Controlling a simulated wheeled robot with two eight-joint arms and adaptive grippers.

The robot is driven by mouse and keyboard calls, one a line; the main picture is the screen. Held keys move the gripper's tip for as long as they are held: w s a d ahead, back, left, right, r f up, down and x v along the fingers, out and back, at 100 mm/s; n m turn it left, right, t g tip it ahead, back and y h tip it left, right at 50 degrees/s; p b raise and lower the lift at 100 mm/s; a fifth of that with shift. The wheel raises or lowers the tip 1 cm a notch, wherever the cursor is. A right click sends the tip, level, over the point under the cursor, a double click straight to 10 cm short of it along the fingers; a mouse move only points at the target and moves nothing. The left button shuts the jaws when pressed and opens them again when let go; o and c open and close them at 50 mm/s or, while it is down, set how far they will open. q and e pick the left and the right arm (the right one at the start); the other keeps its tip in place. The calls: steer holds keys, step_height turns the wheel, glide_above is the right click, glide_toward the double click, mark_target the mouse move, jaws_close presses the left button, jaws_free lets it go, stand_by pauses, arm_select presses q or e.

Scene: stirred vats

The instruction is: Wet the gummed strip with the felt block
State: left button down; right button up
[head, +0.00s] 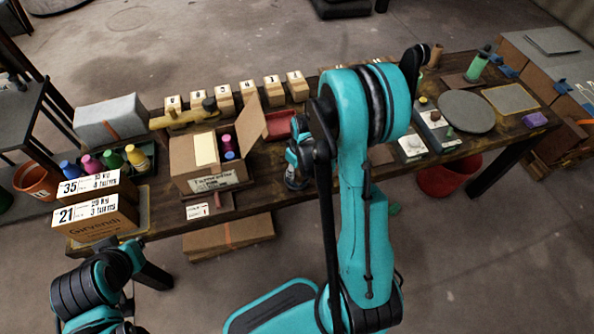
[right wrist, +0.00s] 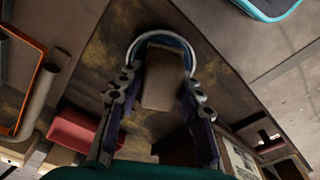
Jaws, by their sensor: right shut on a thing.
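My right gripper (head: 296,155) is above the middle of the table, just right of the open cardboard box (head: 210,165). In the right wrist view my right gripper (right wrist: 160,80) is shut on a brownish-grey block, which looks like the felt block (right wrist: 162,88). A pale blue-edged curved rim (right wrist: 162,36) arcs around the block's far end; I cannot tell whether they touch. The head view hides the block behind my arm. I cannot pick out the gummed strip for certain. Part of my left arm shows at the lower left, but its gripper is out of view.
Several numbered blocks (head: 248,91) line the table's back edge, near a red tray (head: 281,125). Coloured bottles (head: 112,158) stand at the left behind stacked labelled boxes (head: 95,215). A grey round disc (head: 466,111) lies at the right. A red bucket (head: 447,178) stands on the floor.

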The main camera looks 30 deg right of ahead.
steer(key=shift+r+p, duration=2.5)
steer(key=shift+r, duration=1)
